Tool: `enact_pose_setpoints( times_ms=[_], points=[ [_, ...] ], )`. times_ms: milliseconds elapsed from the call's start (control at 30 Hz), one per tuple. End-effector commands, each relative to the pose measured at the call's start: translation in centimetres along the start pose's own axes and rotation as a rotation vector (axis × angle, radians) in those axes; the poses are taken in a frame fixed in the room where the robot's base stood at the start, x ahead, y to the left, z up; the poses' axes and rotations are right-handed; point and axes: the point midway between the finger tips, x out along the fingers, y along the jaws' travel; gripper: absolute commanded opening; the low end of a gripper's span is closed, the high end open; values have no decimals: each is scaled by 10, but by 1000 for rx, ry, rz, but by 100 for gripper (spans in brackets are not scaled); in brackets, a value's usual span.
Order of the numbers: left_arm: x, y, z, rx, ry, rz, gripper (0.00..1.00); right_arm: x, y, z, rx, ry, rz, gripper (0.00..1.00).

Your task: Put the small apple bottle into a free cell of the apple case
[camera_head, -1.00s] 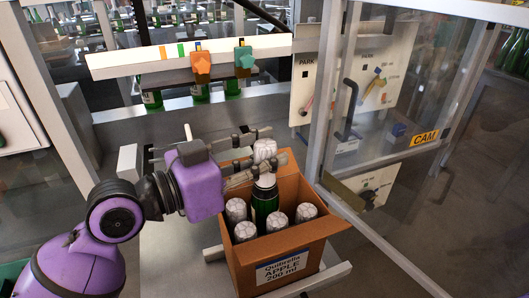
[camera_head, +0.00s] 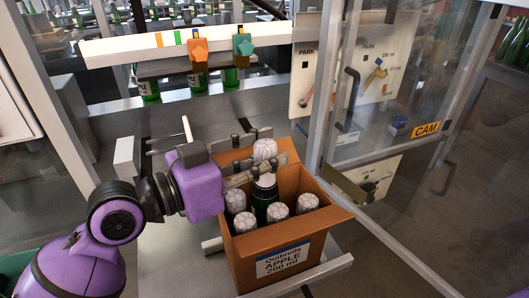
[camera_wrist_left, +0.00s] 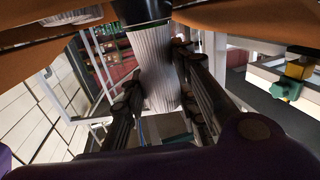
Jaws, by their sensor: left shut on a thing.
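The apple case (camera_head: 318,235) is an open brown cardboard box labelled "Quibrella APPLE 200 ml". My left gripper (camera_head: 258,171) is above it, shut on the white foil-covered neck of a small green apple bottle (camera_head: 264,208). The bottle is upright, its lower body inside the case among several foil-capped bottles (camera_head: 278,212). Its base is hidden, so I cannot tell whether it touches the case floor. The left wrist view shows the ribbed white foil (camera_wrist_left: 155,70) between the two dark fingers (camera_wrist_left: 160,95). My right gripper is not in view.
Behind stands a rail (camera_head: 185,42) with orange (camera_head: 198,49) and teal (camera_head: 243,45) clips above green bottles. The case's raised flaps are close around the gripper.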

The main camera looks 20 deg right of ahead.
Motion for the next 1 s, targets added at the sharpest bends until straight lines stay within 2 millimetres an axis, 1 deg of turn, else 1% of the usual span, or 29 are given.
enact_pose_setpoints(
  times_ms=[967,1000],
  points=[
    [1,-1,23,1,3,0,0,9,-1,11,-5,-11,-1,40],
    [1,0,23,1,3,0,30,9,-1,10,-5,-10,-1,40]
  ],
)
